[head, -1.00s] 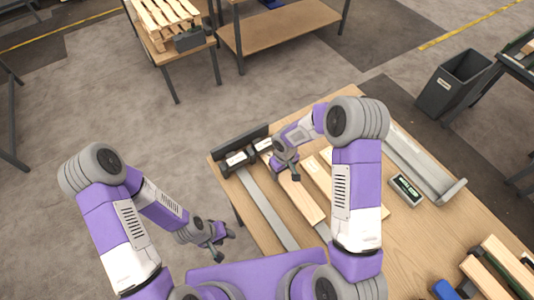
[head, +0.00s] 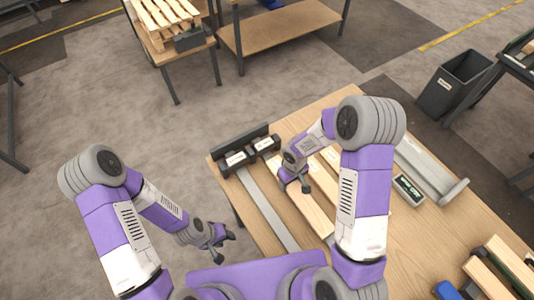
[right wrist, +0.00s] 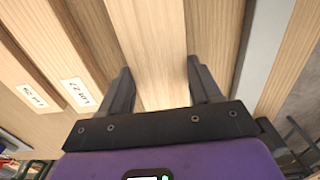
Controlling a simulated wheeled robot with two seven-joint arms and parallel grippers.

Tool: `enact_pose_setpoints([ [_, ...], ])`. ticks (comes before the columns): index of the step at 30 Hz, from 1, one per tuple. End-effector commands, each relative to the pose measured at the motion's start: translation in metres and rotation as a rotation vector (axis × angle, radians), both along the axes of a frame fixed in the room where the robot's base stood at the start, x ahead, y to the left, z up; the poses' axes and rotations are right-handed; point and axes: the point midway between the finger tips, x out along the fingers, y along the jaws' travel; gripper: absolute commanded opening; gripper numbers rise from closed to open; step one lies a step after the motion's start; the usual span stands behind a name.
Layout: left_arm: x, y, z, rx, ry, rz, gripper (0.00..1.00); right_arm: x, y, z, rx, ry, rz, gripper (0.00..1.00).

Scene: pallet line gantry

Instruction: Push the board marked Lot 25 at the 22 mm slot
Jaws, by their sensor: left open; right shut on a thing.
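My right gripper (head: 299,184) is shut on a light wooden board (head: 311,211), which also lies between its fingers in the right wrist view (right wrist: 160,60). No label shows on this board, so I cannot read its lot. Two dark slot blocks with white labels, one left (head: 236,160) and one right (head: 266,144), stand at the far left end of the table; their sizes are too small to read. The gripper and board are apart from them, on the near side. My left gripper (head: 218,240) is open and empty, off the table's left edge.
Other boards with white labels (right wrist: 75,92) lie close beside the held one. A grey metal strip (head: 267,210) runs along its left side. A small display box (head: 408,189) and a grey metal channel (head: 430,170) lie to the right. A dark bar (head: 240,142) backs the blocks.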

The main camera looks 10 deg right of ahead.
Motion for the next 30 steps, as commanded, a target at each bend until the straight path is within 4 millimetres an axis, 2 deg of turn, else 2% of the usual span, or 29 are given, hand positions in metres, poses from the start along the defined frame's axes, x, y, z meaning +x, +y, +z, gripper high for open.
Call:
enact_pose_setpoints([
  [9,0.0,0.0,-0.001,0.0,0.0,0.0,0.43,-0.005,-0.002,-0.002,-0.002,0.007,-0.001,0.26],
  [10,0.0,0.0,-0.001,0.0,0.0,0.0,0.43,-0.005,-0.002,-0.002,-0.002,0.007,-0.001,0.66],
  [15,0.0,0.0,-0.001,0.0,0.0,0.0,0.43,-0.004,-0.001,-0.001,-0.001,0.004,0.0,0.92],
  [25,0.0,0.0,0.0,0.0,0.0,0.0,0.43,-0.002,-0.001,0.003,0.0,0.0,0.0,0.93],
  [30,0.0,0.0,0.002,0.0,0.0,0.0,0.43,-0.002,-0.001,0.026,0.001,-0.003,-0.002,0.93],
])
